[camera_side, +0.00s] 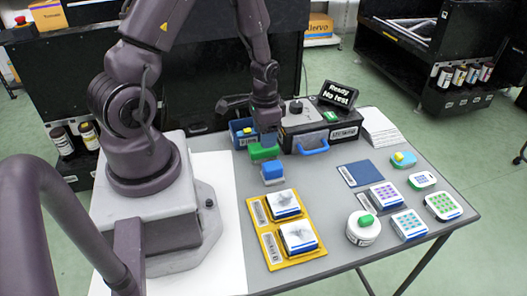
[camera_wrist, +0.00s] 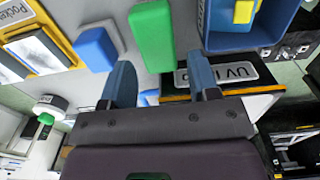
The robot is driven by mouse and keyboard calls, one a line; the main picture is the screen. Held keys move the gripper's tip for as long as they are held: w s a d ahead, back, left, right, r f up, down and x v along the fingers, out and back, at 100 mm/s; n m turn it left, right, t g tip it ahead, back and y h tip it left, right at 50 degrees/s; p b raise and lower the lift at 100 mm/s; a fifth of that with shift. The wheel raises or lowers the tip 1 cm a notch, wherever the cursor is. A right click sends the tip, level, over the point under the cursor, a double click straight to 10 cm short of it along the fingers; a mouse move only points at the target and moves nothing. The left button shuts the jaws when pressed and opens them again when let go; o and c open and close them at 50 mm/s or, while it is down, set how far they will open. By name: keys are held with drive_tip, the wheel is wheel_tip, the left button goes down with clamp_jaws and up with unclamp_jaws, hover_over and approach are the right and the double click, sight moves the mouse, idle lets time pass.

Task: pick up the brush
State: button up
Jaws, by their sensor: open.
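No object is plainly a brush at this size; I cannot tell which one it is. My gripper (camera_side: 267,140) points down over the far left part of the grey table, its jaws apart and empty. In the wrist view my gripper (camera_wrist: 161,78) shows two blue fingers with a gap between them. A green block (camera_side: 262,153) lies just below and beside the fingers; in the wrist view it (camera_wrist: 152,38) is ahead of the gap, apart from the fingers. A blue block (camera_side: 272,172) stands in front of it and also shows in the wrist view (camera_wrist: 97,48).
A blue bin (camera_wrist: 223,42) holding a yellow piece (camera_wrist: 243,11) is close behind. A black box with a blue handle (camera_side: 314,151) stands right of my gripper. A yellow tray (camera_side: 272,249), white round jar (camera_side: 363,232) and several dotted pads are nearer. Table between tray and jar is clear.

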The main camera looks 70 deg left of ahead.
sight(263, 151)
drive_tip(key=shift+s+d+f, duration=0.1)
drive_tip(key=shift+f, duration=1.4)
drive_tip(key=shift+s+d+f, duration=0.1)
drive_tip(key=shift+f, duration=1.4)
drive_tip(key=shift+c, duration=0.4)
drive_tip(key=c, duration=0.6)
